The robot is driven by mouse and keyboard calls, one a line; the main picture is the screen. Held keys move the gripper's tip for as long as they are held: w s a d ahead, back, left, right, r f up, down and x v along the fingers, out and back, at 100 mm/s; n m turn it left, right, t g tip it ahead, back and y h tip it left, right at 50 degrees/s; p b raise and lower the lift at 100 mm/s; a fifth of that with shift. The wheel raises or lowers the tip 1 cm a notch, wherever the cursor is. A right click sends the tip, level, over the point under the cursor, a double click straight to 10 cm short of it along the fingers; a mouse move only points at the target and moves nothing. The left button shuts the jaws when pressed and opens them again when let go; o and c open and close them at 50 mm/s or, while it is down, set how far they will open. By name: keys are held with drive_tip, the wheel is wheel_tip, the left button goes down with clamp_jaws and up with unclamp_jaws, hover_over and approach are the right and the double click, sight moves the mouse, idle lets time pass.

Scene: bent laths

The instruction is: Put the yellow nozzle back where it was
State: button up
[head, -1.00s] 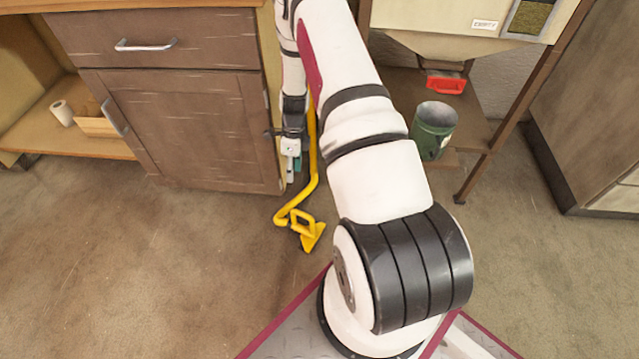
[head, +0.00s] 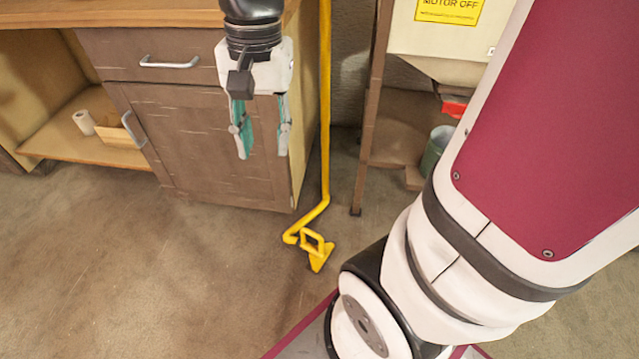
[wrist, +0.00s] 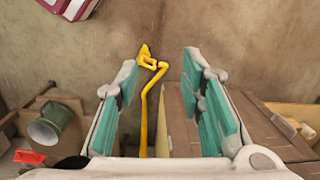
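The yellow nozzle (head: 318,250) has a flat triangular end and a loop, low at the floor. It sits on a long yellow tube (head: 325,120) that stands upright beside the cabinet's right side; its top is out of the head view. In the wrist view the nozzle (wrist: 148,58) shows beyond my fingertips, with its tube running down between the fingers. My gripper (head: 263,155) points down in front of the cabinet, left of the tube and apart from it. Its teal-padded fingers are spread, and nothing is between them. It also shows in the wrist view (wrist: 160,72).
The brown cabinet (head: 215,155) stands close behind my gripper. A wooden stand (head: 368,120) with a hopper (head: 440,50) and a green bucket (head: 437,150) is right of the tube. The floor (head: 150,270) in front is clear.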

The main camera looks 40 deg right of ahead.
drive_tip(key=s+a+r+n, duration=0.1)
drive_tip(key=s+n, duration=0.3)
drive_tip(key=s, duration=0.5)
drive_tip(key=s+a+r+n+h, duration=0.1)
drive_tip(key=s+a+n, duration=0.1)
drive_tip(key=s+n, duration=0.3)
drive_tip(key=s, duration=0.4)
drive_tip(key=shift+r, duration=0.25)
